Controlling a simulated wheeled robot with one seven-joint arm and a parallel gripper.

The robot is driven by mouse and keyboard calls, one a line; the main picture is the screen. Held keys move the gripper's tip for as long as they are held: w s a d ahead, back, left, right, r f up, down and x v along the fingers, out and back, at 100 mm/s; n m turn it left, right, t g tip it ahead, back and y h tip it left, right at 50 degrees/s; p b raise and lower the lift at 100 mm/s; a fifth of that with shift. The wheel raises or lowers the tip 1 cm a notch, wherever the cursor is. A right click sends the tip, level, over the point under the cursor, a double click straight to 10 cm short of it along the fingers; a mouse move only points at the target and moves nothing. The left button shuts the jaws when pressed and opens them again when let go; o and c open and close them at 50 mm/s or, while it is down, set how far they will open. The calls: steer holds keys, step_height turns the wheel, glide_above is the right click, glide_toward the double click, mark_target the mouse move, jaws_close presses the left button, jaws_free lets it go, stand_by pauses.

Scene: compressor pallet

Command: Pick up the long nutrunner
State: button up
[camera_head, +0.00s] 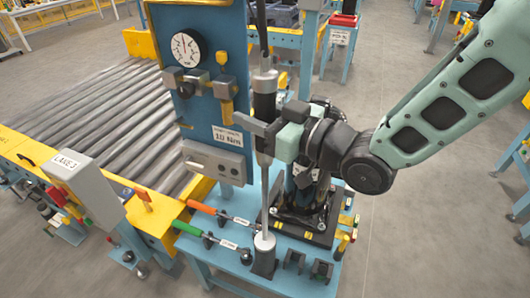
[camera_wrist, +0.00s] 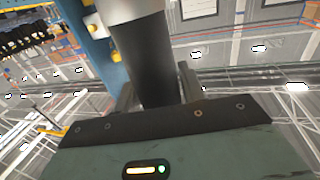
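The long nutrunner (camera_head: 265,105) stands upright, with a dark grip, a silver collar above it and a long thin silver shaft below. The shaft's lower end is at a silver cup on a black holder (camera_head: 263,262) on the blue bench. My gripper (camera_head: 258,130) reaches in from the right at the height of the dark grip. In the wrist view, the nutrunner's dark body (camera_wrist: 150,65) is between my two fingers (camera_wrist: 157,88), which lie against its sides with no clear gap. The fingertips are partly hidden behind the body and the gripper housing.
A blue panel (camera_head: 205,60) with a gauge and torque sign stands close left of the nutrunner. Orange-handled (camera_head: 203,208) and green-handled (camera_head: 188,229) tools lie on the bench (camera_head: 215,265). A roller conveyor (camera_head: 110,110) is left; open floor (camera_head: 430,230) is right.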

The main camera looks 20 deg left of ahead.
jaws_close()
stand_by(0.3)
stand_by(0.8)
steer(key=shift+r, duration=0.2)
